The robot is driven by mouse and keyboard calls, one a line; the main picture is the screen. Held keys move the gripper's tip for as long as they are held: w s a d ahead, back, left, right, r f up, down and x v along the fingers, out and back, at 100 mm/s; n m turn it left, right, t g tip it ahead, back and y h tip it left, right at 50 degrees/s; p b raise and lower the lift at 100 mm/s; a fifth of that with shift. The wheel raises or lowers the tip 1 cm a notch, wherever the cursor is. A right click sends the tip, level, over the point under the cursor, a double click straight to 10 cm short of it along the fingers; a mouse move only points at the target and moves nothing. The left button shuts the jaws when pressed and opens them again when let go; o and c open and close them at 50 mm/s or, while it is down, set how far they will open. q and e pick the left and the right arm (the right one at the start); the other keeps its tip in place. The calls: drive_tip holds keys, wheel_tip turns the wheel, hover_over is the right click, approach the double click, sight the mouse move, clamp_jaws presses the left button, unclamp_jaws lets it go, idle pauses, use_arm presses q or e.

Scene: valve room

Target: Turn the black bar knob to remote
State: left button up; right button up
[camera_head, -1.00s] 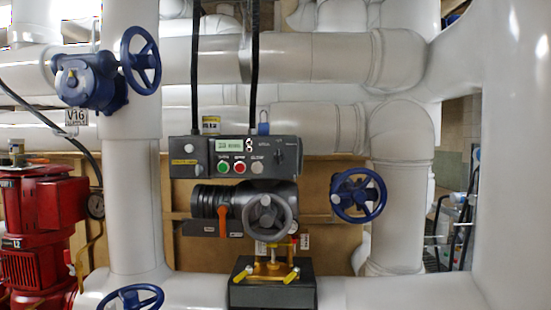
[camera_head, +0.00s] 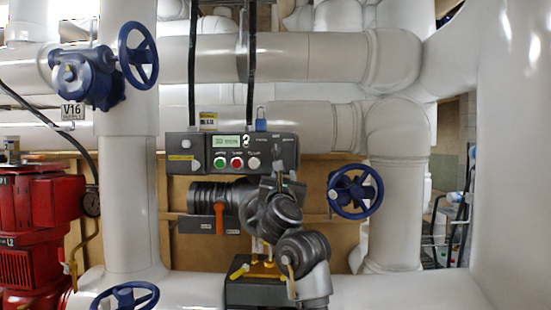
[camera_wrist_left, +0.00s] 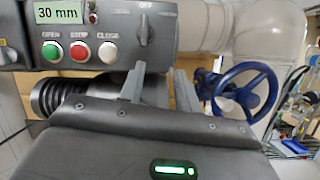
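The grey control box (camera_head: 207,152) is mounted in the middle of the head view, with a green display and three push buttons. The black bar knob (camera_wrist_left: 144,28) is on its right part, its bar about upright in the left wrist view. In the head view the knob is small and its position labels are unreadable. My left gripper (camera_wrist_left: 160,85) is open and empty, its two fingers apart and pointing toward the box. In the head view it is just below the box's right part, and the fingers are hard to make out. My right gripper is not in view.
A blue handwheel (camera_head: 355,191) stands close to the right of my left arm. An orange lever (camera_head: 219,217) sits on the actuator (camera_head: 208,197) below the box. Another blue handwheel (camera_head: 138,55) is at upper left. A red pump (camera_head: 38,220) is at lower left.

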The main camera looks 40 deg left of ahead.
sight(276, 152)
use_arm(q)
drive_tip(key=w+a+r+p, duration=0.1)
drive_tip(key=a+r, duration=0.1)
drive_tip(key=w+a+r+n+p, duration=0.1)
drive_tip(key=w+a+r+p, duration=0.1)
drive_tip(key=w+a+r+n+p, duration=0.1)
drive_tip(key=a+r, duration=0.1)
drive_tip(key=shift+w+a+r+y, duration=0.15)
drive_tip(key=shift+r+y, duration=0.1)
drive_tip(key=shift+y, duration=0.15)
drive_tip(key=shift+w+a+r+p, duration=0.15)
drive_tip(key=shift+w+a+p, duration=0.25)
drive_tip(key=shift+w, duration=0.1)
drive_tip(key=shift+c, duration=0.3)
